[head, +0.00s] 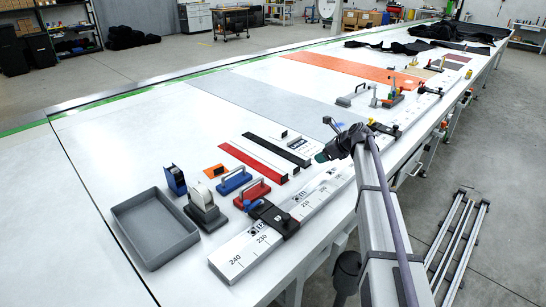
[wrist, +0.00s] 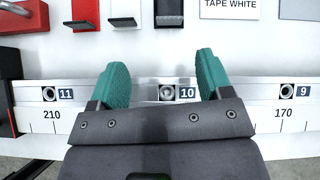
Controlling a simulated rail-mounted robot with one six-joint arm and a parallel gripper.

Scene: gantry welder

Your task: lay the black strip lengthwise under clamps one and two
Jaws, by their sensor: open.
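The black strip (head: 277,149) lies flat on the white table beside a white strip and a red strip (head: 257,162). Its near end seems to show at the top of the wrist view (wrist: 168,8). One black clamp (head: 272,217) sits across the numbered rail (head: 240,250); another (head: 385,129) sits farther along it, beyond my gripper. I cannot read which clamps are one and two. My gripper (head: 323,153) is over the rail; in the wrist view its teal fingers (wrist: 160,70) are apart and empty, either side of mark 10.
A grey tray (head: 155,228), a tape dispenser (head: 205,208), and blue (head: 233,181) and red (head: 252,195) handled blocks stand left of the rail. A white label card (head: 299,144) lies by the strips. An orange sheet (head: 350,68) is farther off. The table's left side is clear.

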